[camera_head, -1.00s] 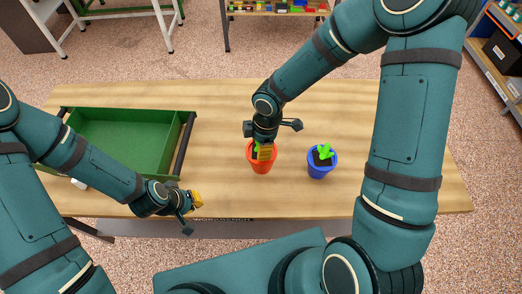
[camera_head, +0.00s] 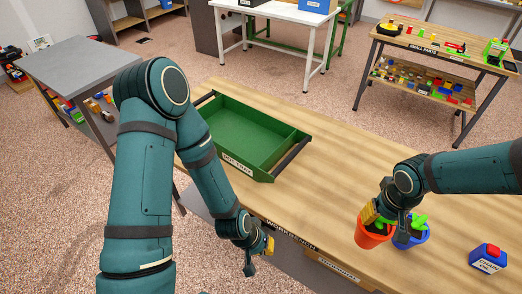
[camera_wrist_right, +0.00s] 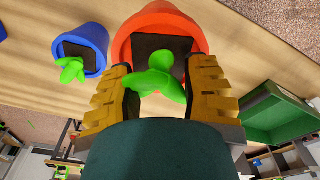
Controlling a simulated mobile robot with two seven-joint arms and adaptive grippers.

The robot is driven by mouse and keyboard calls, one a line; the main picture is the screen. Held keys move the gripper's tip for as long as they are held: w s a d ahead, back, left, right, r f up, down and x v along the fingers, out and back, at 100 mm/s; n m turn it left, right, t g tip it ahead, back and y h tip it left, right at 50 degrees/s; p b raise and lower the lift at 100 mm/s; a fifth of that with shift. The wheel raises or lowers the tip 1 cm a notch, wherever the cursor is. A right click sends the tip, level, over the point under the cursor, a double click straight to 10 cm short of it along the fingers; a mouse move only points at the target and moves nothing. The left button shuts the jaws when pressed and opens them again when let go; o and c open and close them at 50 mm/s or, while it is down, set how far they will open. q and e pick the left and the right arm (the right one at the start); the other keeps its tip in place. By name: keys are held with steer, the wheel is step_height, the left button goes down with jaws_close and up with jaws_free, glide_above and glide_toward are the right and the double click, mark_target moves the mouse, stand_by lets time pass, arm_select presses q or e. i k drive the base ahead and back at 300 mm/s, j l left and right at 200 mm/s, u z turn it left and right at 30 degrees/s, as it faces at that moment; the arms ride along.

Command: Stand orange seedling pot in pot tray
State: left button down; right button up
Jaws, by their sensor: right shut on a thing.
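The orange seedling pot (camera_head: 373,235) with a green seedling is at the front of the wooden workbench, and it fills the top middle of the right wrist view (camera_wrist_right: 131,42). My right gripper (camera_head: 386,211) is shut on it from above, with its yellow fingers (camera_wrist_right: 161,78) on either side of the seedling. I cannot tell whether the pot touches the bench. The green pot tray (camera_head: 236,161) lies on the bench to the left, empty, with a divider inside and a dark handle bar. My left gripper (camera_head: 268,246) hangs by the bench's front edge; its finger opening is unclear.
A small blue box with a red top (camera_head: 488,258) sits further right. Bare bench lies between tray and pots.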

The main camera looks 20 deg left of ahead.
mark_target(222, 129)
steer(key=i+j, duration=0.1)
steer(key=j, duration=0.5)
steer(key=i+j, duration=0.1)
steer(key=j, duration=0.45)
steer(key=i+j, duration=0.1)
steer(key=j, duration=0.5)
steer(key=i+j, duration=0.15)
steer(key=j, duration=0.45)
steer(key=i+j, duration=0.1)
steer(key=j, duration=0.45)
steer(key=i+j, duration=0.1)
steer(key=j, duration=0.5)
steer(key=i, duration=0.5)
steer(key=l+z, duration=0.05)
